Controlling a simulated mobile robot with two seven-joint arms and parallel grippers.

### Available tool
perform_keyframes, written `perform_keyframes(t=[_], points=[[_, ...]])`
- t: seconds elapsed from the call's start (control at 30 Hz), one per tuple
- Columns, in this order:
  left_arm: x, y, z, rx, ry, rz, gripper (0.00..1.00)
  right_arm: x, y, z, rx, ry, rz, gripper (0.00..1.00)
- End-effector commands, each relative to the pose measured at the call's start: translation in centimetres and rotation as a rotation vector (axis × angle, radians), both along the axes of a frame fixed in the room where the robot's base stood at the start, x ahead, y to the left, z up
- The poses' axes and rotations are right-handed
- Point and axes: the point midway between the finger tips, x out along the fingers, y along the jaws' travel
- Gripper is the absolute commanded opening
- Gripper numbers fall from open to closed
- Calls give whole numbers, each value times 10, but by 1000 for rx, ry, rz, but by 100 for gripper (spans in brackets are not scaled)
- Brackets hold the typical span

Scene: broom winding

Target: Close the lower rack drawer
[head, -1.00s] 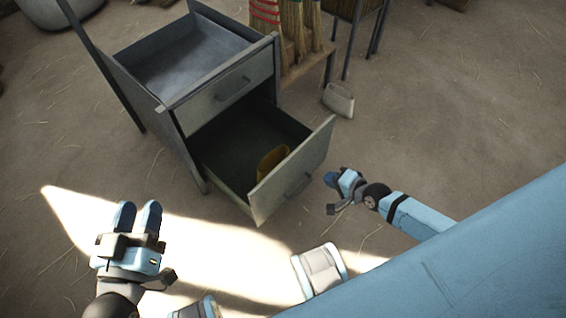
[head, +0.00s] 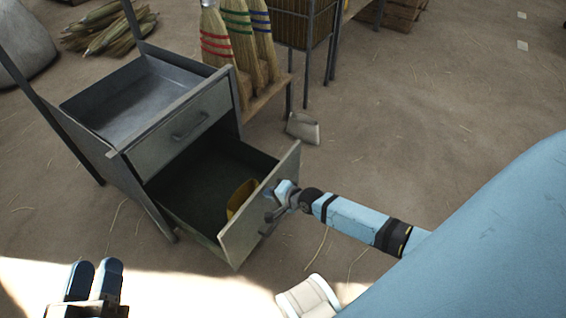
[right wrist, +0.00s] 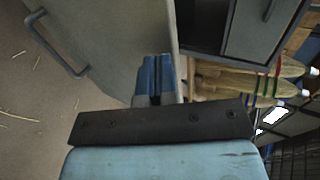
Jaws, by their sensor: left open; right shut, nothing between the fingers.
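The lower rack drawer (head: 262,218) stands pulled open from the grey metal rack (head: 130,185), with a yellow object (head: 240,197) inside it. Its front and bar handle also show in the right wrist view (right wrist: 105,40). My right gripper (head: 276,190) is shut and empty at the outer face of the drawer front, near its upper right part; its fingertips (right wrist: 153,62) look close to or against that face, and contact is not certain. My left gripper (head: 93,272) is open and empty above the floor at the lower left, away from the drawer.
The upper drawer (head: 185,125) looks shut below an open top tray (head: 140,88). Several brooms (head: 225,50) stand on a wooden bench behind the rack. A white dustpan-like object (head: 303,128) lies on the floor beyond the drawer. Floor to the right is clear.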

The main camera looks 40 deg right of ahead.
Motion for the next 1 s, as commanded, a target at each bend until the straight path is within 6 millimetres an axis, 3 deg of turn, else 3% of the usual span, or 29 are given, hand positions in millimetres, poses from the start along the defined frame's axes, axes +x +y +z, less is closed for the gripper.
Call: perform_keyframes(t=[0.17, 0.67, 0.83, 1.0], points=[[0, 0, -7, 11, 19, -7, 43, 11, 5, -1, -1, 0, 0, 0], [0, -1, -7, 12, 21, -7, 43, 16, 7, 1, 0, -1, 0, 0], [0, -1, -10, 14, 26, -9, 43, 33, 14, 1, 2, -2, -1, 0], [0, -1, -13, 20, 38, -12, 43, 64, 28, 2, 4, -3, -2, 0]])
